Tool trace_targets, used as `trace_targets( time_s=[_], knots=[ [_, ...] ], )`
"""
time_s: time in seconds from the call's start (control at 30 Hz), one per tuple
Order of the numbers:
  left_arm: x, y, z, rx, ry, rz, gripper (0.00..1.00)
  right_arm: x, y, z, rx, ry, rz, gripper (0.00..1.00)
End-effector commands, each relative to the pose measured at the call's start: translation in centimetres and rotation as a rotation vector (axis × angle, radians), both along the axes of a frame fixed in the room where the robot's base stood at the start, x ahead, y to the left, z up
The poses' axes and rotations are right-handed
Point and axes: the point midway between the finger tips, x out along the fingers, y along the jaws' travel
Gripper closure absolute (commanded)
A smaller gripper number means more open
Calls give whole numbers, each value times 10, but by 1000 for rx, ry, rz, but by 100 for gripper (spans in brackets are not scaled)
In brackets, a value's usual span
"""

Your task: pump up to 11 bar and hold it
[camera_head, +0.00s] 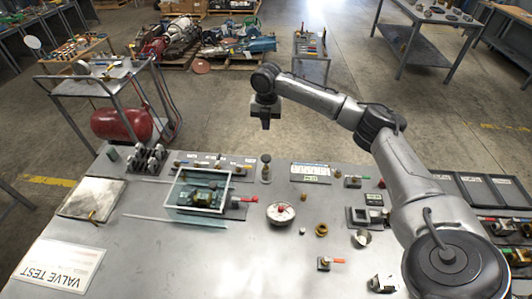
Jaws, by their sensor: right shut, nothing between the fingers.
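A green valve body (205,193) sits inside a clear box (168,200) left of the dial. A short upright post with a dark knob (266,160) stands behind the dial; I cannot tell if it is the pump. My right gripper (265,124) points down, shut and empty, above and beyond the bench's far edge, near the post in the picture. My left gripper is out of view.
A row of levers (150,157) stands at the bench's back left. A "VALVE TEST" sheet (62,267) lies front left. Small valves and fittings (321,230) are scattered right of the dial, with dark trays (475,187) at the far right. The front middle is mostly clear.

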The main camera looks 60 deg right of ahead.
Motion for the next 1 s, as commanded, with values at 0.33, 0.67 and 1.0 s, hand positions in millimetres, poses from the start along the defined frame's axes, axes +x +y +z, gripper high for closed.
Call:
trace_targets(
  time_s=[0.33, 0.67, 1.0],
  knots=[
    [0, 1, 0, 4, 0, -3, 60, 0, 0, -4, 0, 1, -1, 100],
    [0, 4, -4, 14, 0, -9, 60, -1, 1, -56, 0, 5, -1, 100],
    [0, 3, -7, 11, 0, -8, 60, -1, 2, -113, 0, 2, -1, 100]
  ],
)
